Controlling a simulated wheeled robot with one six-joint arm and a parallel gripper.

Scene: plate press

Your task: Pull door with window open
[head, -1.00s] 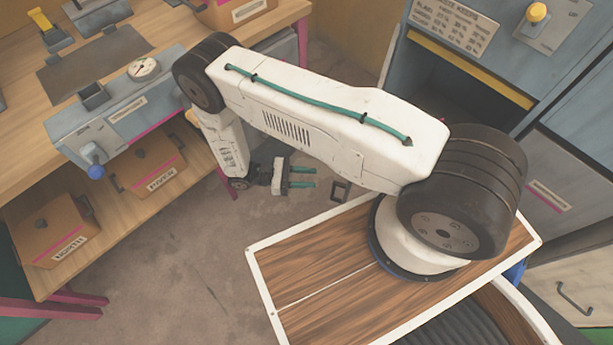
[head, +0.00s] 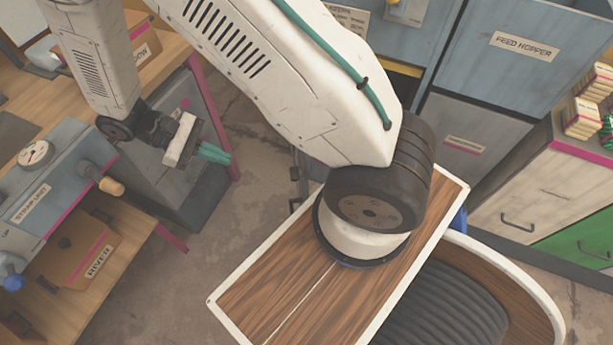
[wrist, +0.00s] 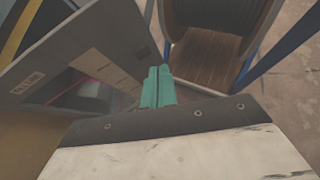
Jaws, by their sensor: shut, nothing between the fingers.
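In the wrist view a grey panel with a dark framed window (wrist: 88,95) fills the left side; it looks like the door with window (wrist: 122,38). It appears tilted in this view, and I cannot tell how far it stands open. My gripper (wrist: 157,85) has its teal fingers together, in front of the panel's right part, with nothing between them. I cannot tell whether they touch the panel. In the head view my gripper (head: 215,153) hangs over the floor beside a grey cabinet (head: 165,180). I cannot make out the door there.
A workbench with a gauge (head: 35,153) and a knobbed lever (head: 108,184) stands at left. In the wrist view a wooden drum (wrist: 215,45) sits in a blue frame (wrist: 282,45). Floor (head: 250,140) is free between.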

